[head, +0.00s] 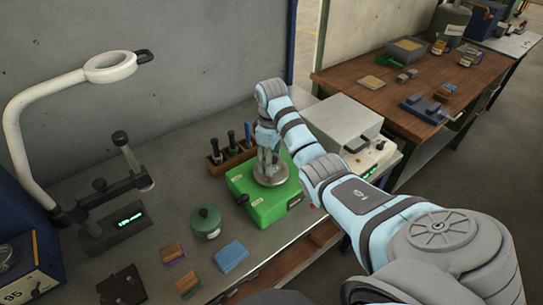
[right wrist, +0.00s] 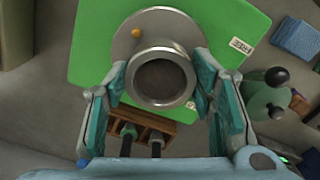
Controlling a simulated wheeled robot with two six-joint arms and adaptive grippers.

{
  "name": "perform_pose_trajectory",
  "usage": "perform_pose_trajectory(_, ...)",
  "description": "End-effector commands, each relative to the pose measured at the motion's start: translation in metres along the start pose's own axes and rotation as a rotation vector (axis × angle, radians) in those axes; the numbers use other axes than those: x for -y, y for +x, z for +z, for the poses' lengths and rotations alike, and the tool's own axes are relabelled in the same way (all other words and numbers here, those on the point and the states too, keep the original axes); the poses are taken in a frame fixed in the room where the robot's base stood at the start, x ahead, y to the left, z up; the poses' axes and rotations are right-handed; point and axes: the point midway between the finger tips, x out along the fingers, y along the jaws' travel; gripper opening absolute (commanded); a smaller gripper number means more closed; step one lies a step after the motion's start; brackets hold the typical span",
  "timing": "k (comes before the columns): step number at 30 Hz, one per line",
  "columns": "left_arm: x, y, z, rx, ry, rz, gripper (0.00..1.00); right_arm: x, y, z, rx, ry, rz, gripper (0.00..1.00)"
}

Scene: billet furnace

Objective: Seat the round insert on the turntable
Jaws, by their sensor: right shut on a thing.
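The round insert (right wrist: 161,74) is a grey metal ring with a wide rim and a dark hollow middle. My right gripper (right wrist: 162,88) is shut on its sides in the right wrist view. In the head view my right gripper (head: 267,158) points down over the turntable (head: 271,180), a flat grey metal disc on a green box (head: 258,208). In the wrist view the turntable (right wrist: 124,44) shows partly behind the insert, with an orange dot on it. The insert covers its middle, so I cannot tell whether they touch. My left gripper is not in view.
A wooden rack (head: 229,158) with dark-handled tools stands close behind the green box. A green lidded pot (head: 206,222), a blue block (head: 231,256) and a white ring lamp (head: 110,67) are to the left. A pale instrument box (head: 340,125) stands to the right.

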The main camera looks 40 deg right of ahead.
Motion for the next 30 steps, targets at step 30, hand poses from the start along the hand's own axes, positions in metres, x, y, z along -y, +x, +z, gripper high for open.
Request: perform_pose_trajectory(30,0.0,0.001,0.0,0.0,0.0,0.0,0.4,-0.001,0.006,-0.001,-0.002,0.0,0.002,0.0)
